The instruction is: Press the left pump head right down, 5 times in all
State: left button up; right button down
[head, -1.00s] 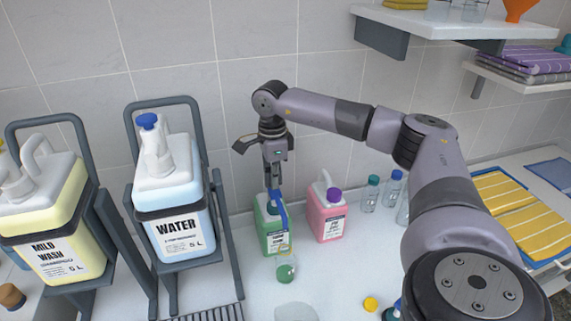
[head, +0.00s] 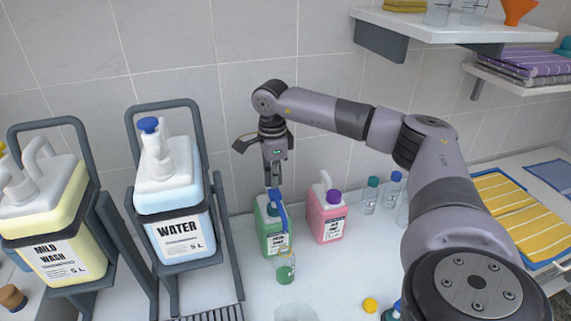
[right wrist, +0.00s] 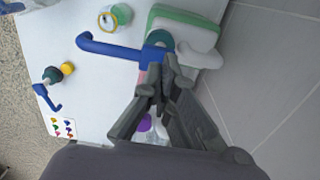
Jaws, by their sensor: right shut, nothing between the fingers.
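The left pump head (head: 276,195) is blue and sits on the green canister (head: 271,238) by the back wall. Its long blue spout reaches forward over a small clear jar (head: 286,268) with green liquid in the bottom. In the right wrist view the pump head (right wrist: 159,38) and the jar (right wrist: 112,20) show at the top. My right gripper (head: 273,184) points down, shut and empty, just over the pump head. In the right wrist view its fingertips (right wrist: 160,75) are together beside the pump; I cannot tell whether they touch it. My left gripper is not in view.
A pink canister (head: 326,219) with a purple cap stands just right. Clear bottles (head: 369,196) stand further right. The WATER jug (head: 171,206) on its rack is to the left. A second blue pump (right wrist: 47,96) and a yellow cap (head: 370,304) are near the front.

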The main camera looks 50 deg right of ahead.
aim_at(275, 192)
jog(key=shift+f+b, duration=1.5)
jog(key=shift+f, duration=1.05)
jog(key=shift+r, duration=0.1)
jog(key=shift+r+p, duration=2.05)
jog(key=shift+r, duration=0.6)
jog(key=shift+f, duration=0.15)
jog(key=shift+f+b, duration=1.8)
jog(key=shift+f, duration=0.85)
jog(key=shift+r, duration=0.1)
